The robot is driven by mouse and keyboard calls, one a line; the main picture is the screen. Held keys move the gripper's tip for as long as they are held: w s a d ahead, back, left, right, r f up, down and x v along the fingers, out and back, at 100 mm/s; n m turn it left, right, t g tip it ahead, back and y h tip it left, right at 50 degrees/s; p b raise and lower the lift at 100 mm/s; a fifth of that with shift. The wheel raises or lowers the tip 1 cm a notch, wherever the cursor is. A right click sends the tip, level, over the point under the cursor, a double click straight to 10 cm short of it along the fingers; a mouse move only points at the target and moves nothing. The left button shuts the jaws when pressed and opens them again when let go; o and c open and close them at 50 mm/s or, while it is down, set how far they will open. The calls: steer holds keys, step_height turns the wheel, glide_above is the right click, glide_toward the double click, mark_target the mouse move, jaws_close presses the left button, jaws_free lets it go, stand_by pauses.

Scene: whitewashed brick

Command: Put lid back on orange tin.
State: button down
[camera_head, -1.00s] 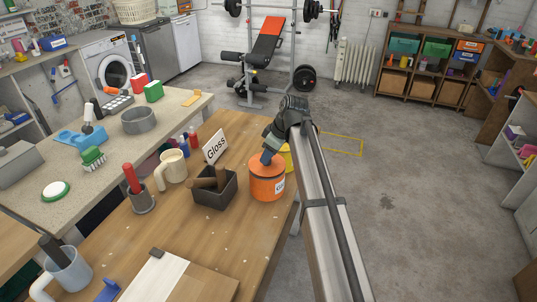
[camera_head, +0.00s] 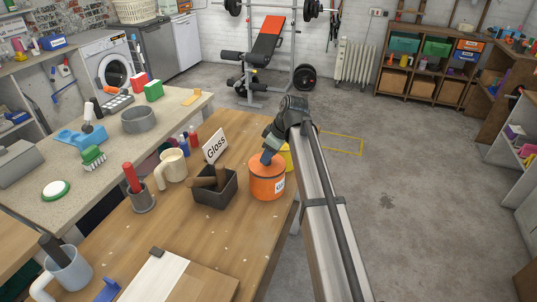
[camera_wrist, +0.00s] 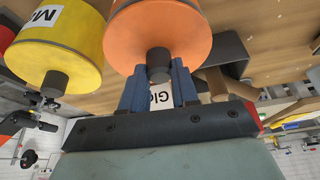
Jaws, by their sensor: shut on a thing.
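The orange tin (camera_head: 266,188) stands upright near the right edge of the wooden bench, with a white label on its side. Its orange lid (camera_head: 260,162) is on top of the tin and looks level; whether it is fully seated I cannot tell. In the wrist view the lid (camera_wrist: 150,28) faces me, with a dark knob (camera_wrist: 159,57) at its middle. My gripper (camera_wrist: 158,75) has its blue fingers on either side of this knob, shut on it. In the head view my gripper (camera_head: 268,156) comes down onto the lid from above, hiding the knob.
A yellow tin (camera_wrist: 62,40) with its own dark knob stands close to the orange one. A dark open box (camera_head: 215,196) with brown pieces is left of the orange tin, with a "Gloss" sign (camera_head: 215,146) behind it. The bench in front of the tin is clear.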

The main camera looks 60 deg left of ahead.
steer(key=shift+c, duration=1.4)
jaws_free()
steer(key=shift+r, duration=0.15)
steer(key=shift+r, duration=3.4)
jaws_close()
steer(key=shift+f, duration=2.8)
steer(key=shift+r, duration=0.15)
